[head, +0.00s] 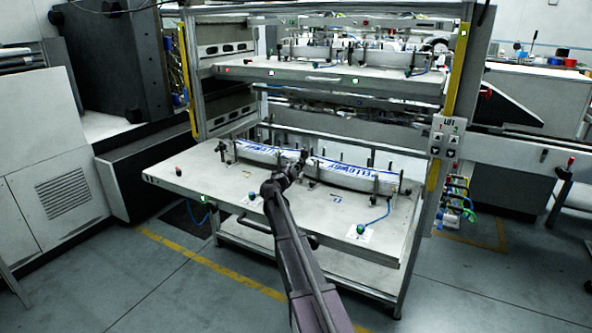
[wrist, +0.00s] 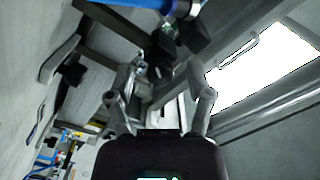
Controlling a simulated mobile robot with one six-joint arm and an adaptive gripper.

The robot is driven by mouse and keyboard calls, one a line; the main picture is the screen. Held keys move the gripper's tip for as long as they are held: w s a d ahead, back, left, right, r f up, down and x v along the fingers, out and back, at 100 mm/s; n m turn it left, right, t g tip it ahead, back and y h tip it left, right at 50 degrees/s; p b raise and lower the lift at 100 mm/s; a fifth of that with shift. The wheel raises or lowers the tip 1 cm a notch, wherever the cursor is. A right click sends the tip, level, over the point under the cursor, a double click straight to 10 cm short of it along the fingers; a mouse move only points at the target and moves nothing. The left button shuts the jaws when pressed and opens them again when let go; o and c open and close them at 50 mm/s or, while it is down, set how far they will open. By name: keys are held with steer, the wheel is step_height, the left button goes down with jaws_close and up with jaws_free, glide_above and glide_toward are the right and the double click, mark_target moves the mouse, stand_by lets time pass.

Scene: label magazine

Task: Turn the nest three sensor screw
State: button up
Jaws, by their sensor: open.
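My gripper (head: 302,158) is over the lower shelf (head: 200,182) in the head view, at the gap between two stacks of blue-and-white labels, the left stack (head: 257,152) and the right stack (head: 345,174). In the wrist view my gripper (wrist: 158,75) has its two fingers apart, with nothing clearly held between them. A dark block (wrist: 192,35) and a blue-banded part (wrist: 180,8) lie beyond the fingertips. Small sensor fittings with blue cables, one at left (head: 251,195) and one at right (head: 360,229), sit on the shelf front. I cannot tell which screw belongs to nest three.
Dark upright posts, such as one at right (head: 401,182), stand around the stacks. An upper shelf (head: 330,76) with similar stacks hangs above. A lift button panel (head: 445,137) is on the right post. The shelf's front left is mostly clear.

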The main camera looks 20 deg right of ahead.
steer(key=shift+v, duration=3.75)
steer(key=shift+c, duration=1.4)
steer(key=m, duration=0.4)
steer(key=s+a+m, duration=0.1)
steer(key=m, duration=0.1)
steer(key=shift+a, duration=0.15)
steer(key=m, duration=0.2)
steer(key=a+m, duration=0.1)
steer(key=m, duration=0.1)
steer(key=s+m, duration=0.1)
steer(key=m, duration=0.2)
steer(key=shift+a+f, duration=0.1)
steer(key=shift+a, duration=0.1)
steer(key=m, duration=0.4)
steer(key=s+a+m, duration=0.1)
steer(key=m, duration=0.2)
steer(key=shift+a, duration=0.15)
steer(key=m, duration=0.4)
steer(key=a+m, duration=0.1)
steer(key=shift+s+m, duration=0.4)
